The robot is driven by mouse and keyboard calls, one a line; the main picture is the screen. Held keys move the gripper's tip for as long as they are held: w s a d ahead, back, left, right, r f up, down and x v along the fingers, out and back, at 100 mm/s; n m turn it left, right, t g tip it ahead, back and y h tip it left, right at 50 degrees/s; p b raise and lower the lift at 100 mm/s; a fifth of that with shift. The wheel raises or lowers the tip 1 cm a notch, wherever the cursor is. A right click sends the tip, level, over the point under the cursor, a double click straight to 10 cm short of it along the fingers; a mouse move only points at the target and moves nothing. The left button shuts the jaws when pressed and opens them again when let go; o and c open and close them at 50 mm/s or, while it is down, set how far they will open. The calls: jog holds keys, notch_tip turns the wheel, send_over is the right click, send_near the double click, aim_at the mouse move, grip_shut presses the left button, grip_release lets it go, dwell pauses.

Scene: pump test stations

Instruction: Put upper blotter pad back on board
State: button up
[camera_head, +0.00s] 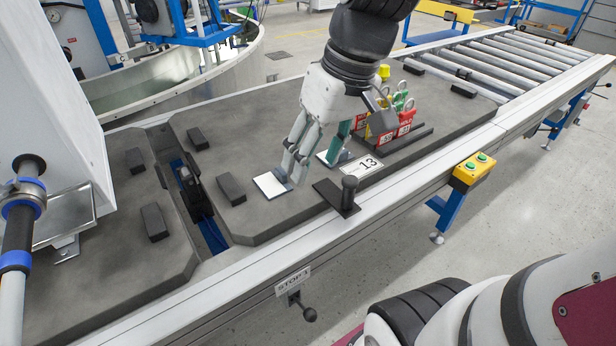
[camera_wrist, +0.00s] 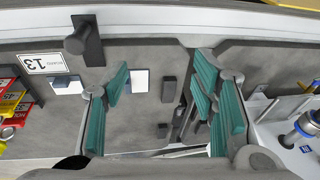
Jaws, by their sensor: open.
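Two white blotter pads lie flat on the dark grey board (camera_head: 240,150). One pad (camera_head: 270,184) is nearer the board's left end, and the other (camera_head: 322,158) is close to the number 13 card; I cannot tell which is the upper one. My gripper (camera_head: 311,168) points down over the board, open and empty, with its fingers hiding parts of both pads. In the wrist view the first pad (camera_wrist: 140,80) shows between the teal fingers, close to the left one. The second pad (camera_wrist: 66,86) lies outside that finger.
The number 13 card (camera_head: 363,165) lies beside a black upright knob (camera_head: 348,192) at the conveyor's front edge. Red tags (camera_head: 404,115) and green-handled tools stand to the right. Dark blocks (camera_head: 232,188) sit on the board's left part. A gap separates it from another board.

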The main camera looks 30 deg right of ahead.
jog(key=s+a+m+g+h, duration=0.1)
jog(key=s+a, duration=0.3)
jog(key=s, duration=1.2)
jog(key=shift+s+f+g+h, duration=0.3)
jog(key=shift+g+h, duration=0.1)
jog(key=shift+a, duration=0.1)
notch_tip(320, 180, up, 27)
jog(key=t+p, duration=0.3)
jog(key=p, duration=2.2)
jog(key=shift+d+t, duration=0.25)
jog(key=shift+t, duration=0.15)
jog(key=shift+w, duration=0.1)
